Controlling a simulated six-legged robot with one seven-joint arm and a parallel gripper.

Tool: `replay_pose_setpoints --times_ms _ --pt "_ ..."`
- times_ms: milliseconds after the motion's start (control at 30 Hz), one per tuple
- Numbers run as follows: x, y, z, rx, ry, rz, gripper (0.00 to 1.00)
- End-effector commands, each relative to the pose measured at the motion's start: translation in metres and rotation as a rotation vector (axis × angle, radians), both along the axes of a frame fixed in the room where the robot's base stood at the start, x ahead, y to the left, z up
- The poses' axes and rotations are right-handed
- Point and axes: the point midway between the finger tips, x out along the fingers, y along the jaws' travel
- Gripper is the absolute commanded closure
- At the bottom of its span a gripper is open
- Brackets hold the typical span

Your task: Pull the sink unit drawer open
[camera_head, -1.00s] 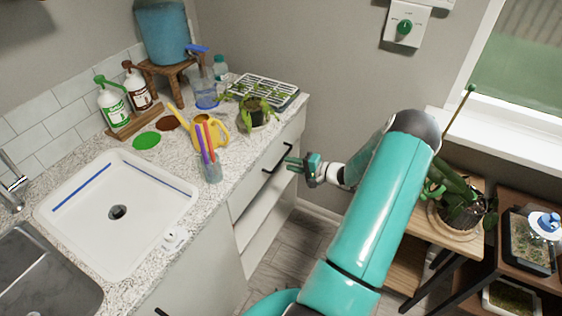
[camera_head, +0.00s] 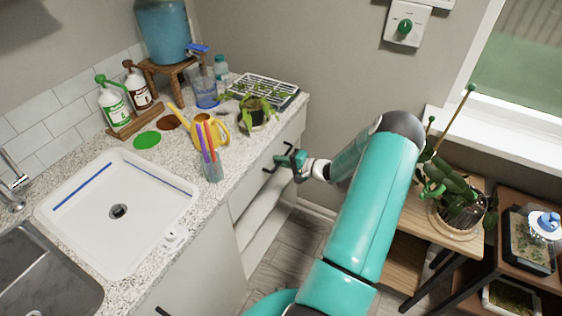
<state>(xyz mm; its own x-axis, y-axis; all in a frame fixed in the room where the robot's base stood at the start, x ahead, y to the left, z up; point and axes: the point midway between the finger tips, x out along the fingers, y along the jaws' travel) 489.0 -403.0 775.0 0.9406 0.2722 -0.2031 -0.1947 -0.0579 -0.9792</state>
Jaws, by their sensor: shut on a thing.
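The sink unit (camera_head: 215,255) has a speckled stone worktop and pale fronts. Its upper drawer (camera_head: 246,190), under the right part of the worktop, has a dark bar handle (camera_head: 267,170). The drawer front looks about flush under the worktop edge. My gripper (camera_head: 284,158), teal and dark, is at the right part of the handle and shut on it. The fingers hide that part of the handle, so the exact grip is hard to see.
A wooden plant stand (camera_head: 410,235) is at right. Floor (camera_head: 296,240) shows clear before the drawer.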

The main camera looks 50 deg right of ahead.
Motion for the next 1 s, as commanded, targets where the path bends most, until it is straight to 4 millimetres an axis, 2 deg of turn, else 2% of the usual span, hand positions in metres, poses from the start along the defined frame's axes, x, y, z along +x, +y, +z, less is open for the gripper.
replay_pose_setpoints --times_ms 167,367,800,1000 --pt "-0.007 -0.002 0.0 0.0 0.001 -0.001 1.0" --pt "-0.031 -0.01 0.0 -0.002 0.001 -0.003 1.0" --pt "-0.133 -0.04 0.001 -0.001 0.001 -0.004 1.0" --pt "-0.173 -0.051 0.001 -0.001 0.001 -0.004 1.0"
